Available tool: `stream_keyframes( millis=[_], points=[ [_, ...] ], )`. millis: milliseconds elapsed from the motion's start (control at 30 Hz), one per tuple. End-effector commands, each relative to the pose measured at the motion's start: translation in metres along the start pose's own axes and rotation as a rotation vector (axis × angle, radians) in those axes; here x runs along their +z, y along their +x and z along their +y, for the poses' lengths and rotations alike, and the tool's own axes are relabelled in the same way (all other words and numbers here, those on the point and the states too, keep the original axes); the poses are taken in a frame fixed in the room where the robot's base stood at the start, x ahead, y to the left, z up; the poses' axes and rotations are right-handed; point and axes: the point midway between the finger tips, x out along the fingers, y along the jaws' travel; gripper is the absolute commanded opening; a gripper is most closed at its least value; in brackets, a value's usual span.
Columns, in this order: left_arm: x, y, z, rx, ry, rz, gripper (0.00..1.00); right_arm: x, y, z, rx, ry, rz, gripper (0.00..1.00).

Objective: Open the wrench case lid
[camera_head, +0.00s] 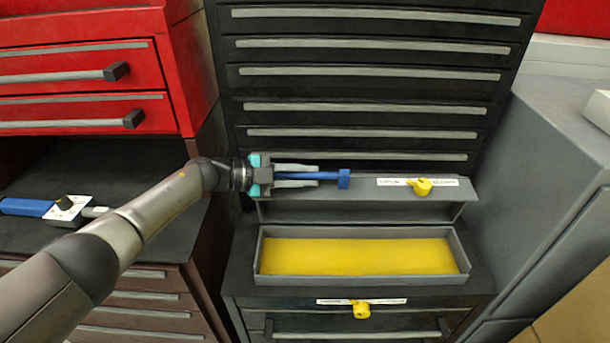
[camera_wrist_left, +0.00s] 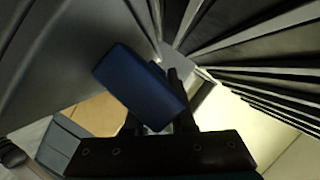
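The wrench case (camera_head: 262,262) is a long grey box with a yellow interior on the dark cabinet top. Its grey lid (camera_head: 365,212) stands raised along the back edge, so the inside shows; a white label and a yellow knob (camera_head: 420,187) are on it. My left gripper (camera_head: 312,177) is at the lid's left part, with its fingers closed around a blue bar (camera_head: 343,179). A blue block end (camera_wrist_left: 140,85) also fills the middle of the left wrist view, beyond the fingers. I cannot tell if the bar is fixed to the lid. My right gripper is not in view.
A black drawer cabinet (camera_head: 370,75) stands behind the case. A red drawer chest (camera_head: 80,80) is at the left, above a shelf with a blue tool (camera_head: 25,207). A grey cabinet (camera_head: 560,180) closes the right side. A yellow knob (camera_head: 361,310) sits on the drawer front below.

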Motion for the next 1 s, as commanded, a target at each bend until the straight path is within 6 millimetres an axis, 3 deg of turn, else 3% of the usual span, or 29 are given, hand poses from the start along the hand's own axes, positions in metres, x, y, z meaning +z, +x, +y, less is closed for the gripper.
stream_keyframes(
  millis=[333,467,667,1000],
  points=[
    [0.000,-0.001,0.000,0.001,0.000,0.001,0.32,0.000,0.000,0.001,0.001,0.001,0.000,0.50],
    [0.001,-0.010,0.000,0.001,-0.001,-0.001,0.32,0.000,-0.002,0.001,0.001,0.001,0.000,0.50],
    [0.001,-0.044,0.000,0.001,-0.001,-0.005,0.32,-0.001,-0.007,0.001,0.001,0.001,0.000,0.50],
    [0.001,-0.117,0.000,0.000,0.000,-0.003,0.32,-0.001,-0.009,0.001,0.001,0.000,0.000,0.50]
  ],
)
